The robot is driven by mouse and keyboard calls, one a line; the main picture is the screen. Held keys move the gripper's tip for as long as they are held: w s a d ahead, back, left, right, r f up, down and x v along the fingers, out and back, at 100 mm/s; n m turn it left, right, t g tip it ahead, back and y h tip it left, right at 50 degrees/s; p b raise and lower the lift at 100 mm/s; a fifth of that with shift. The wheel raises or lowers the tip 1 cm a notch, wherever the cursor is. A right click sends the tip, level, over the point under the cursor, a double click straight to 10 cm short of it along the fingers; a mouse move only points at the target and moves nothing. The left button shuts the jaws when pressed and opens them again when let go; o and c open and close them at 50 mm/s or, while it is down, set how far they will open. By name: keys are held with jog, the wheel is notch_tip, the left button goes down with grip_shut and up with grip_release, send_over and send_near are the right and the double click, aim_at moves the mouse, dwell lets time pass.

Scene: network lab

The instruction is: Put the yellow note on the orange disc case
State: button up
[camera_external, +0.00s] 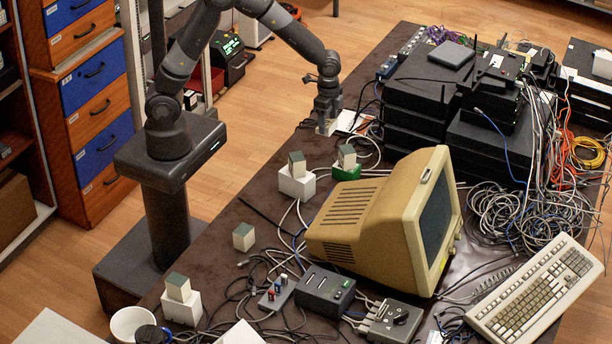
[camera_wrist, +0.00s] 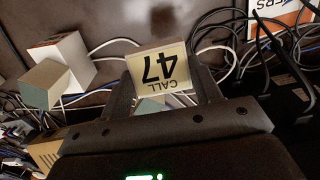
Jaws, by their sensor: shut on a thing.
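The yellow note, a pale cream piece with "CALL 47" in dark letters, shows upside down in the wrist view (camera_wrist: 162,70). My gripper (camera_wrist: 160,92) is shut on it, one finger at each side. In the external view my gripper (camera_external: 327,112) points down over the far left part of the table. The orange disc case (camera_wrist: 283,14) is partly in the wrist view at the top right, with a white label and orange edge. It is apart from the note. In the external view a pale flat thing beside my gripper may be the case; I cannot tell.
A cube on a green box (camera_external: 347,172) stands nearer than my gripper. Cables cross the dark table (camera_external: 262,190). Black network boxes (camera_external: 425,85) are stacked to the right, behind a beige monitor (camera_external: 345,215).

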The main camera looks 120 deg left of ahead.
jog(key=w+a, duration=0.2)
jog(key=a, duration=1)
send_over(356, 122)
jog(key=f, duration=0.6)
jog(key=shift+d, duration=0.3)
jog(key=shift+s+a+f, duration=0.15)
jog(key=shift+a+f, duration=0.2)
jog(key=shift+a, duration=0.05)
jog(key=shift+f, duration=1.9)
jog(key=shift+f, duration=0.15)
jog(key=o, duration=1)
notch_tip(356, 122, up, 12)
jog(key=shift+r, duration=0.2)
